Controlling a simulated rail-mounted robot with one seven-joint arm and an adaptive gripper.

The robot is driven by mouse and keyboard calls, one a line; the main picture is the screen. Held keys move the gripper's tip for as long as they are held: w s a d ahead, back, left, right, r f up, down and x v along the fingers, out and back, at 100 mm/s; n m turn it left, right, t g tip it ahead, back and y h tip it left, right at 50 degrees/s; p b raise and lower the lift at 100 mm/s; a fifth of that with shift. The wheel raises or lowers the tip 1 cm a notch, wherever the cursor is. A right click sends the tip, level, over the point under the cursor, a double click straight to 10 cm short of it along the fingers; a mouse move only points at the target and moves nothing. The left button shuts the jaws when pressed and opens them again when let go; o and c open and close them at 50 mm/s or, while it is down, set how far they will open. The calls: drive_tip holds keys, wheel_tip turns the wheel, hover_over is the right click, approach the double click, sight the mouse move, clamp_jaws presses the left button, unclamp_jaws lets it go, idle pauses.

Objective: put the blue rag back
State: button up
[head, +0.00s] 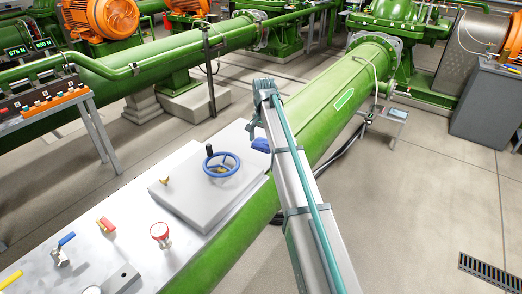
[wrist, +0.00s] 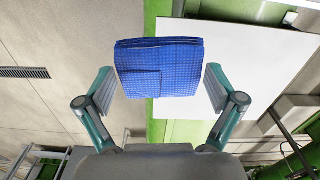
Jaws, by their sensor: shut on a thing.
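The blue rag (wrist: 160,65) is a folded, checked cloth pad between the two fingers of my gripper (wrist: 160,88) in the wrist view. My gripper is shut on it. In the head view the rag (head: 261,145) shows as a small blue patch at the left side of my arm, by the right edge of the raised grey plate (head: 190,200). My arm hides part of the rag and most of the gripper there. In the wrist view the rag overlaps a white panel (wrist: 245,65) and a green strip; I cannot tell the height between them.
A blue handwheel (head: 222,164) stands on the plate, left of the rag. A red knob (head: 160,233) and several small valves sit on the panel at lower left. A large green pipe (head: 335,105) runs behind my arm. Open floor lies at right.

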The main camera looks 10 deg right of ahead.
sight(261, 136)
drive_tip(key=shift+m, duration=0.5)
drive_tip(key=w, duration=0.4)
drive_tip(key=shift+a, duration=0.15)
drive_tip(key=w+f+p, duration=0.1)
drive_tip(key=w+f, duration=0.1)
drive_tip(key=w, duration=0.1)
drive_tip(key=w+d+f+p, duration=0.1)
drive_tip(key=w+f, duration=0.2)
drive_tip(key=w, duration=0.1)
drive_tip(key=w+d+f+p, duration=0.1)
drive_tip(key=w+f+p, duration=0.1)
drive_tip(key=w, duration=0.2)
drive_tip(key=shift+w+f, duration=0.1)
drive_tip(key=shift+f, duration=0.2)
drive_tip(key=shift+w+f, duration=0.45)
drive_tip(key=shift+f, duration=0.2)
drive_tip(key=shift+w+f+p, duration=0.15)
drive_tip(key=shift+f+p, duration=0.35)
drive_tip(key=shift+f, duration=0.45)
drive_tip(key=shift+w+f+p, duration=0.1)
drive_tip(key=shift+f+p, duration=0.4)
drive_tip(key=shift+f, duration=0.4)
drive_tip(key=shift+f, duration=0.1)
drive_tip(key=o, duration=0.6)
drive_tip(key=shift+f, duration=0.1)
drive_tip(key=shift+c, duration=0.2)
drive_tip(key=shift+o, duration=0.6)
